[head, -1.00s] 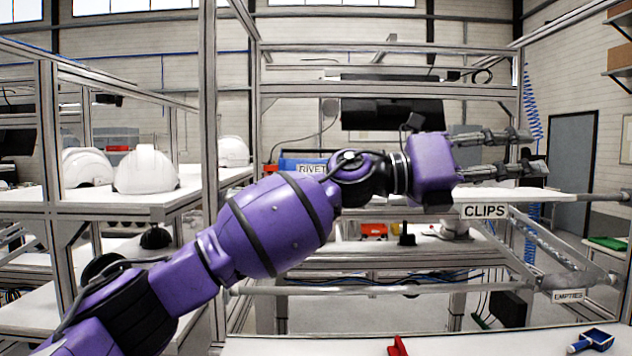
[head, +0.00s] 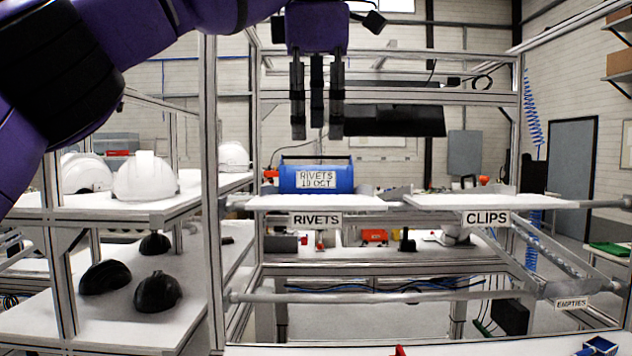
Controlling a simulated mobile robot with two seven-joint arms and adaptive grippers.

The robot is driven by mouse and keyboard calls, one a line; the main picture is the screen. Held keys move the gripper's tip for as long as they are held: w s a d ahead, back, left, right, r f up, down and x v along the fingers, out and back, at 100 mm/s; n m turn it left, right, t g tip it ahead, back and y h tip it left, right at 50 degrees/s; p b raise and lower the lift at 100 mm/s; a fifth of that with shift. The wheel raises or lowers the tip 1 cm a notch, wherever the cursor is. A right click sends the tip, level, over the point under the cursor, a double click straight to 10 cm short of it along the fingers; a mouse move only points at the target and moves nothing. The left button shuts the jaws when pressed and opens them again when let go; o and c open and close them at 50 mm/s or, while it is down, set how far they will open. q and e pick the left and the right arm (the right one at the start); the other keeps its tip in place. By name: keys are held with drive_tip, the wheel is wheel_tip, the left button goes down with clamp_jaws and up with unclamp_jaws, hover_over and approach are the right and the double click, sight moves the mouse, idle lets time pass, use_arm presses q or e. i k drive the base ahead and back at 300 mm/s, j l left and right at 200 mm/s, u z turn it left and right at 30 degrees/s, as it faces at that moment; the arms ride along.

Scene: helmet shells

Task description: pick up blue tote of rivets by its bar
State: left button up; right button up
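The blue tote of rivets (head: 343,180) stands on the white shelf marked RIVETS. Its front carries a white label reading "RIVETS 10 OCT". A dark bar seems to run along its top, but its details are hard to make out. My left gripper (head: 317,133) points straight down in the head view, above the tote in the picture. Its fingers are apart with nothing between them, and a gap shows between the fingertips and the tote. My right gripper is not in view.
A frame post (head: 209,150) stands left of the tote. White helmet shells (head: 146,178) sit on the left rack, with black ones (head: 158,292) below.

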sight(294, 179)
drive_tip(key=i, duration=1.9)
